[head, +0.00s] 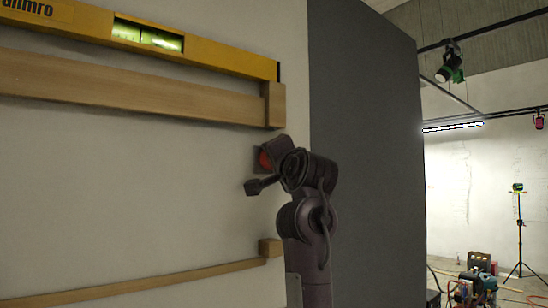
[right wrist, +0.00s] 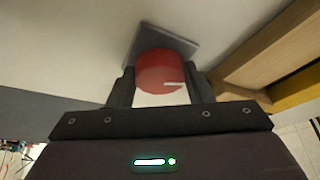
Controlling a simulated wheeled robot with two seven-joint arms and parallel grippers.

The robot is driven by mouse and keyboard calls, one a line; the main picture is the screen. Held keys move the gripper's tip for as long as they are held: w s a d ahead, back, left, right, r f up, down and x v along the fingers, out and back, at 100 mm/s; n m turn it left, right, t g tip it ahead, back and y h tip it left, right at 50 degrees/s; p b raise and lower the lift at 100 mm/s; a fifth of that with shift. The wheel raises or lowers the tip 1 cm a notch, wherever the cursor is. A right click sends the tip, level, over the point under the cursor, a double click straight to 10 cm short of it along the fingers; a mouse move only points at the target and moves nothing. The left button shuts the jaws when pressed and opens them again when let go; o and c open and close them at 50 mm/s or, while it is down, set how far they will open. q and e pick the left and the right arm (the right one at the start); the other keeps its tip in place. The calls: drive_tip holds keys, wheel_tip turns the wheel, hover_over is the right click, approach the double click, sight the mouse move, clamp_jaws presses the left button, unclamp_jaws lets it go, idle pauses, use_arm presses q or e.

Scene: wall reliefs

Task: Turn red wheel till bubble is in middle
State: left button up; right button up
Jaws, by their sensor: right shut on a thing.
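The red wheel (head: 265,160) sits on a small dark plate on the wall, mostly hidden by my right gripper (head: 277,157) in the head view. In the right wrist view the red wheel (right wrist: 160,72) has a white mark at its lower right, and the two fingers of my right gripper (right wrist: 162,90) are closed on its sides. The yellow spirit level (head: 225,58) lies along a wooden ledge above the wheel. Its green vial (head: 148,37) shows dark lines, but the bubble's exact place is hard to make out. My left gripper is out of view.
The wooden ledge (head: 150,88) has an end block (head: 274,104) just above my right gripper. A lower wooden strip (head: 150,282) runs along the wall below. A grey panel edge (head: 365,150) stands to the right, with an open room beyond.

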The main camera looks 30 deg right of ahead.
drive_tip(key=shift+r+m+g+h+p, duration=0.15)
drive_tip(key=shift+m+g+p, duration=0.3)
drive_tip(key=shift+m, duration=0.55)
drive_tip(key=shift+f+m+g+h+p, duration=0.15)
drive_tip(key=shift+m+g+p, duration=0.25)
drive_tip(key=shift+m, duration=0.6)
drive_tip(key=o, duration=1)
drive_tip(key=shift+s+d, duration=0.1)
drive_tip(key=b+v, duration=0.4)
drive_tip(key=v, duration=0.4)
drive_tip(key=shift+d, duration=0.1)
